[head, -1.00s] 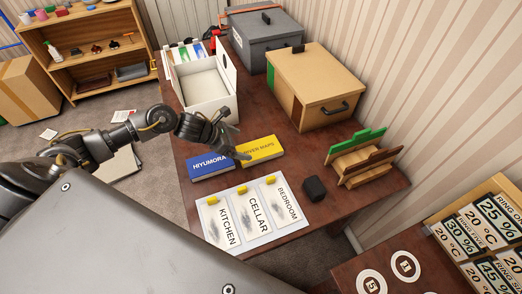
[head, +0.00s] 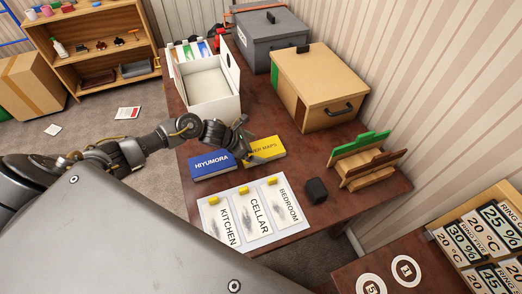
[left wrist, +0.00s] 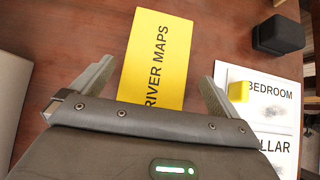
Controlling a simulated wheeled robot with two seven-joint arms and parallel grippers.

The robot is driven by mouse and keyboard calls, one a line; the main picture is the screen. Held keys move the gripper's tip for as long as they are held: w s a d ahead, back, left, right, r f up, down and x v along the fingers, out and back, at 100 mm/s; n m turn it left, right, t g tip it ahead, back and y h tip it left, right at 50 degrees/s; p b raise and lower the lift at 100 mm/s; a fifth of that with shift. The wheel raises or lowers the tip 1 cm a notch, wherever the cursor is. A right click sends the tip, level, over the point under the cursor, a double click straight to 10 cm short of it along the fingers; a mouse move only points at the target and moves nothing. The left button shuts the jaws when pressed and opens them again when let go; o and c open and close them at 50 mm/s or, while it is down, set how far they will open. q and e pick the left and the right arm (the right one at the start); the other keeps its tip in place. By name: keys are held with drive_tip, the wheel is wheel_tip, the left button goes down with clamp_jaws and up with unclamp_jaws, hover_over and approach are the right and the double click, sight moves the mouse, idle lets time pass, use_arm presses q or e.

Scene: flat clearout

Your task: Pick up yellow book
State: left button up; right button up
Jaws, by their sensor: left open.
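The yellow book (head: 266,151), titled RIVER MAPS, lies flat on the brown table. It also shows in the left wrist view (left wrist: 158,58), its far end ahead of the fingers and its near end hidden by the gripper body. My left gripper (head: 245,137) is over the book's left part in the head view. In the left wrist view, its open fingers (left wrist: 152,82) stand on either side of the book, with nothing held. I cannot tell its exact height above the book. My right gripper is not in view.
A blue book (head: 212,165) lies left of the yellow one. A labelled sheet (head: 245,222) with yellow pieces and a small black block (head: 316,190) are in front. A white box (head: 212,95), tan box (head: 318,85) and file rack (head: 362,160) stand around.

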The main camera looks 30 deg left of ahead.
sight(262, 148)
use_arm(q)
drive_tip(key=shift+p+x, duration=0.5)
drive_tip(key=shift+x, duration=1.7)
drive_tip(key=shift+w+a, duration=0.15)
drive_tip(key=shift+a, duration=0.05)
drive_tip(key=c, duration=1.1)
drive_tip(key=shift+r, duration=0.1)
drive_tip(key=shift+c, duration=0.2)
drive_tip(key=shift+r+b, duration=0.45)
drive_tip(key=shift+r, duration=0.05)
drive_tip(key=s+a+r+b, duration=0.1)
drive_tip(key=r, duration=0.1)
drive_tip(key=s+a+r+b, duration=0.1)
drive_tip(key=a+r, duration=0.1)
drive_tip(key=r, duration=0.1)
drive_tip(key=a+r+b, duration=0.1)
drive_tip(key=a+r, duration=0.1)
drive_tip(key=r, duration=0.1)
drive_tip(key=shift+s, duration=0.4)
drive_tip(key=s+a+r+b, duration=0.3)
drive_tip(key=s+a+r, duration=0.1)
drive_tip(key=a, duration=0.3)
